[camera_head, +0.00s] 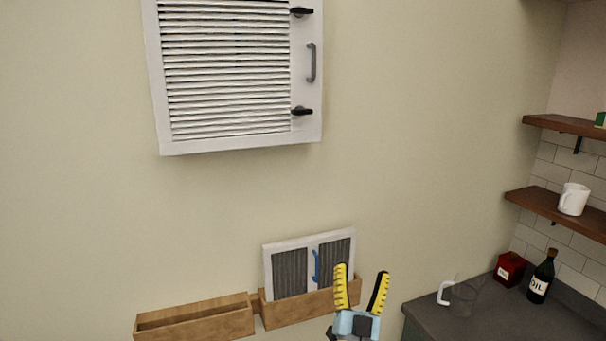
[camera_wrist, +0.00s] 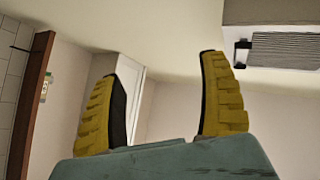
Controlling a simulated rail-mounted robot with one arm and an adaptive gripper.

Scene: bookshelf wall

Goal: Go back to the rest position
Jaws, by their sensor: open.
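My gripper (camera_head: 361,289) is at the lower middle of the head view, with its yellow and black fingers pointing up. The fingers are spread apart with nothing between them. The gripper (camera_wrist: 163,98) also shows open and empty in the wrist view, against the wall and ceiling. In the head view it is in front of the right end of a wooden bin and hides part of it.
A louvred white cabinet (camera_head: 235,148) hangs on the wall above. A framed grey panel with a blue handle (camera_head: 316,267) stands in the right wooden bin (camera_head: 290,312). The left bin (camera_head: 200,325) looks empty. A dark counter (camera_head: 480,318) holds an oil bottle (camera_head: 541,277).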

